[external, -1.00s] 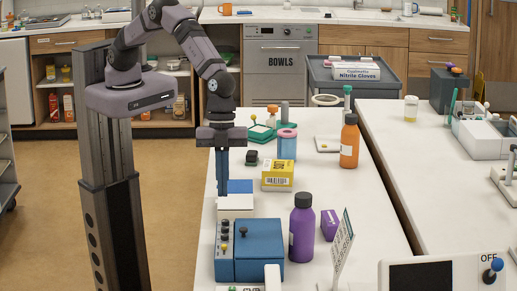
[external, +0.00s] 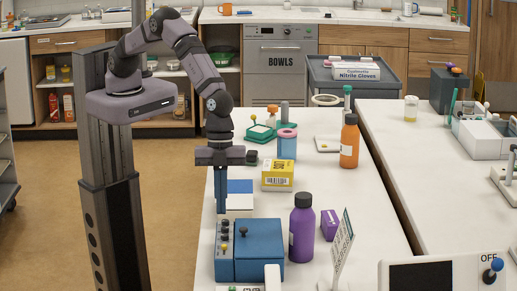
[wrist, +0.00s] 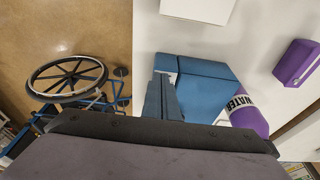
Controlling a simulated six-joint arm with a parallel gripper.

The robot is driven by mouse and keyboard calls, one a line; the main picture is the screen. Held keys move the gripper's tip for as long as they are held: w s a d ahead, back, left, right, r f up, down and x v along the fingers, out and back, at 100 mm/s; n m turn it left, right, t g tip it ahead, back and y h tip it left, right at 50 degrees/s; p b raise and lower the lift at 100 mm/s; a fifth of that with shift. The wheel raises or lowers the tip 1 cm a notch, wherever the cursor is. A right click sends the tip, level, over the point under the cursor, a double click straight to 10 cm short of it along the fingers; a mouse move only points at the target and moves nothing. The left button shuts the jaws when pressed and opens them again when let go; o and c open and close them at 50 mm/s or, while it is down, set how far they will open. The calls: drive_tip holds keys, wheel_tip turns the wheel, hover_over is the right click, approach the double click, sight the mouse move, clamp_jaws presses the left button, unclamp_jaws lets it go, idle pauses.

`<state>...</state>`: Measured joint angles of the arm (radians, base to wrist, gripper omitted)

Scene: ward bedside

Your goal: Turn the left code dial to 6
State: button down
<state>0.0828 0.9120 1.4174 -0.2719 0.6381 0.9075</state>
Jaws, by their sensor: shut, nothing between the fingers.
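A blue box (external: 260,252) stands on the near left of the white table. A dark knob (external: 243,231) sits on the box's lid. My gripper (external: 220,212) is shut and empty, pointing down just behind the box's left strip. In the wrist view the shut fingers (wrist: 160,98) overlap the blue box (wrist: 208,88) and hide part of it; no dial markings are readable there.
A purple bottle (external: 302,232) stands right of the box, with a small purple carton (external: 329,225) beyond it. A yellow box (external: 277,174) and a white block (external: 236,204) are behind. A sign (external: 343,243) stands at the front right. A wheelchair (wrist: 70,78) is on the floor at left.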

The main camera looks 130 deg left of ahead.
drive_tip(key=shift+f+b, duration=0.55)
drive_tip(key=shift+f, duration=0.35)
drive_tip(key=shift+w+r, duration=0.1)
drive_tip(key=shift+w, duration=0.1)
drive_tip(key=shift+w+a+b, duration=0.55)
drive_tip(key=shift+w+b, duration=0.15)
drive_tip(key=shift+b, duration=0.6)
idle(0.6)
drive_tip(key=shift+s+a, duration=0.2)
drive_tip(key=shift+a, duration=0.2)
wheel_tip(320, 180, up, 6)
drive_tip(key=p, duration=0.3)
idle(0.4)
